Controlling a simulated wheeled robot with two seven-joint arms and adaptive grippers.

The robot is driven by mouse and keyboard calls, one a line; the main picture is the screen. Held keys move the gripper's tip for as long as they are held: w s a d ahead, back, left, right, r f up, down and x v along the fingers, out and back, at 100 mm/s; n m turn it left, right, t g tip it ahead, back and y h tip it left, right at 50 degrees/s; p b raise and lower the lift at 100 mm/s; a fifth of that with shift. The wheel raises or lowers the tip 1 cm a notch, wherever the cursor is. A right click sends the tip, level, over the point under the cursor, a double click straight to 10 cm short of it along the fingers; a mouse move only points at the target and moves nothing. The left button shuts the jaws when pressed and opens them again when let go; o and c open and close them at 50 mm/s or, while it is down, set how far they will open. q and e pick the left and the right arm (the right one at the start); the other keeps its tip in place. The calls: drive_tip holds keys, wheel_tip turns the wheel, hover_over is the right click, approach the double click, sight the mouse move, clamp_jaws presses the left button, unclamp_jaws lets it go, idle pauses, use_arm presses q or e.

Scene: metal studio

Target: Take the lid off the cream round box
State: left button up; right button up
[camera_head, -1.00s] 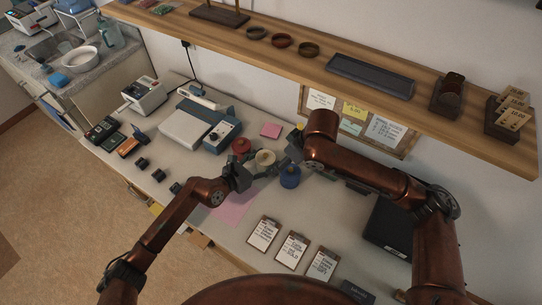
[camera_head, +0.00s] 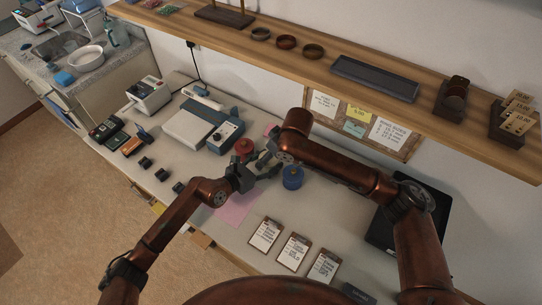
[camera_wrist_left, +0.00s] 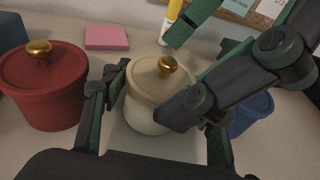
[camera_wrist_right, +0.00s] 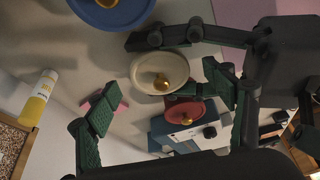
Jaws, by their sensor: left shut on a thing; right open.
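The cream round box (camera_wrist_left: 145,112) stands upright on the table, its beige lid (camera_wrist_left: 158,78) with a gold knob seated on top. My left gripper (camera_head: 262,173) is shut on the box's body, one finger on each side below the lid. My right gripper (camera_wrist_right: 162,103) is open, and its fingers reach in above and beside the lid; no contact with the knob shows. The lid also shows between the right fingers in the right wrist view (camera_wrist_right: 147,67). In the head view the grippers hide most of the box.
A red lidded box (camera_wrist_left: 42,95) stands close to the left and a blue one (camera_head: 292,180) close to the right.

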drive_tip(key=c, duration=1.4)
drive_tip(key=shift+r, duration=0.1)
use_arm(q)
drive_tip(key=shift+f, duration=0.1)
use_arm(e)
drive_tip(key=shift+r, duration=0.55)
use_arm(q)
drive_tip(key=shift+a+f, duration=0.15)
drive_tip(key=shift+f, duration=0.2)
use_arm(e)
drive_tip(key=shift+a+r, duration=0.15)
drive_tip(key=shift+r, duration=0.5)
clamp_jaws()
use_arm(q)
drive_tip(key=shift+s+r, duration=0.1)
use_arm(e)
drive_tip(key=shift+f, duration=0.1)
